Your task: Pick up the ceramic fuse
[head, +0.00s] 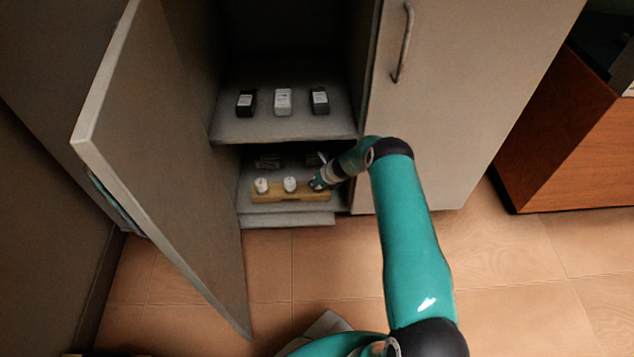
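Two small white ceramic fuses stand upright on a wooden holder (278,197) on the cabinet's lower shelf. One fuse (261,185) is at the left and the other fuse (290,184) is near the middle. My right gripper (317,184) is at the right end of the holder, to the right of both fuses. Its fingers are small and dark here, and I cannot tell whether they are open or hold something. The gripper covers the holder's right part, so anything standing there is hidden. My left gripper is not in view.
The upper shelf (285,126) above the holder carries two dark boxes (246,102) (320,100) and a white box (283,101). Dim objects lie behind the holder. The open cabinet door (165,150) bounds the left; the closed door (450,110) stands right.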

